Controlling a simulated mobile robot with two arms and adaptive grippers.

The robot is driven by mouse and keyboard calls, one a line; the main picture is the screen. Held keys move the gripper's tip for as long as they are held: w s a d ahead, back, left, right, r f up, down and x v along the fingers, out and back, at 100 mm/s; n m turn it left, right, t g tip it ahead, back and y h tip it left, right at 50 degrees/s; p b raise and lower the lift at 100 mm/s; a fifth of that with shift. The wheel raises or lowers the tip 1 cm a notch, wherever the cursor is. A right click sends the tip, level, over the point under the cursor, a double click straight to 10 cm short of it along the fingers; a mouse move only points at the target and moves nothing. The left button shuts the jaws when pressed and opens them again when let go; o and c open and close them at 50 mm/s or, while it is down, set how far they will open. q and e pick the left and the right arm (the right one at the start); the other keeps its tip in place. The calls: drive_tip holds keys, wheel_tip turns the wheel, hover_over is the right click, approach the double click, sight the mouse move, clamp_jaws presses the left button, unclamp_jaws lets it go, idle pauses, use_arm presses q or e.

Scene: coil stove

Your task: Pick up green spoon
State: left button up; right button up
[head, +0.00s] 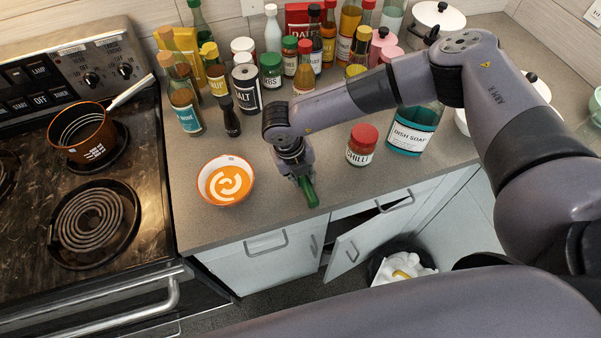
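A green object (308,192), which looks like the green spoon, shows at the front edge of the grey counter (240,222). Only a short green part of it is visible; the rest is hidden by my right gripper (298,177). My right gripper points down at the green part, at or touching it. The fingers are small and dark here, so I cannot tell whether they are closed around it. My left gripper is not in view.
An orange bowl (226,181) stands left of my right gripper. A red-capped chilli jar (361,145) and dish soap (410,130) stand to the right. Several bottles line the back. The stove (95,215) holds a pan (82,132). A cabinet door (355,246) hangs open below.

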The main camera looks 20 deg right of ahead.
clamp_jaws()
drive_tip(key=shift+r, duration=0.15)
drive_tip(key=shift+r, duration=0.25)
wheel_tip(320, 180, up, 19)
drive_tip(key=b, duration=0.6)
drive_tip(key=shift+r, duration=0.15)
drive_tip(key=shift+o, duration=0.6)
unclamp_jaws()
clamp_jaws()
